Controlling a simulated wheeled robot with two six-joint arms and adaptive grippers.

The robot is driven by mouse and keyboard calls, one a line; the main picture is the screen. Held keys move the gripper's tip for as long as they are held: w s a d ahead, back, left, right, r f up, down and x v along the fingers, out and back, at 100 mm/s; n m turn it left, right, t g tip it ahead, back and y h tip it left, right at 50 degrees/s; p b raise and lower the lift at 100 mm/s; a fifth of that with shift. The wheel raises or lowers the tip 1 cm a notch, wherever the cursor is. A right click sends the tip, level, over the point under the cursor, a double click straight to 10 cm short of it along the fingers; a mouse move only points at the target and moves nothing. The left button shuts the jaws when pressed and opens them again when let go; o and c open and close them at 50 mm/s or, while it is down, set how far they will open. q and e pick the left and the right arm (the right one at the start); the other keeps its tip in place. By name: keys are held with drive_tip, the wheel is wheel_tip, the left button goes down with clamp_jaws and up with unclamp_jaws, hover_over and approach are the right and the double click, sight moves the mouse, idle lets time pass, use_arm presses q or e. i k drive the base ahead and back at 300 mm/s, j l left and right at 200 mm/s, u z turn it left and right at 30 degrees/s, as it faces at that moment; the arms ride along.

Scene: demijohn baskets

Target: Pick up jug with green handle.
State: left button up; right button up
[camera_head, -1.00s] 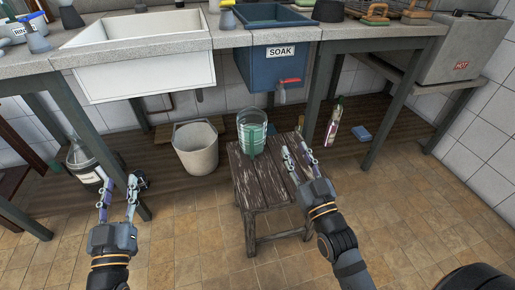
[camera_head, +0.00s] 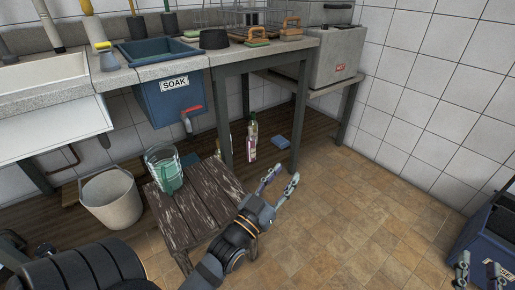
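A clear, ribbed jug (camera_head: 158,157) with a green part on its front right side stands upright on the dark wooden stool (camera_head: 205,205). I cannot make out its handle clearly. My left gripper (camera_head: 283,177) is open and empty, to the right of the stool's right edge and well apart from the jug. My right gripper (camera_head: 478,267) is open and empty at the bottom right corner, far from the jug; its arm is out of frame.
A beige bucket (camera_head: 112,200) stands left of the stool. The blue SOAK sink (camera_head: 168,103) with a red-handled tap (camera_head: 189,112) hangs behind it. Bottles (camera_head: 251,142) and a blue block (camera_head: 280,142) are on the floor beyond. A blue crate (camera_head: 480,238) is at right. The tiled floor between is clear.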

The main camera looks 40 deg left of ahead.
sight(162, 159)
drive_tip(key=k+j+z, duration=0.1)
drive_tip(key=j, duration=0.35)
drive_tip(key=k+j+z, duration=0.15)
drive_tip(key=k+j, duration=0.2)
drive_tip(key=k+j+z, duration=0.1)
drive_tip(key=k+j, duration=0.15)
drive_tip(key=j, duration=0.3)
drive_tip(key=k+j+z, duration=0.1)
drive_tip(key=k+j, duration=0.2)
drive_tip(key=j, duration=0.1)
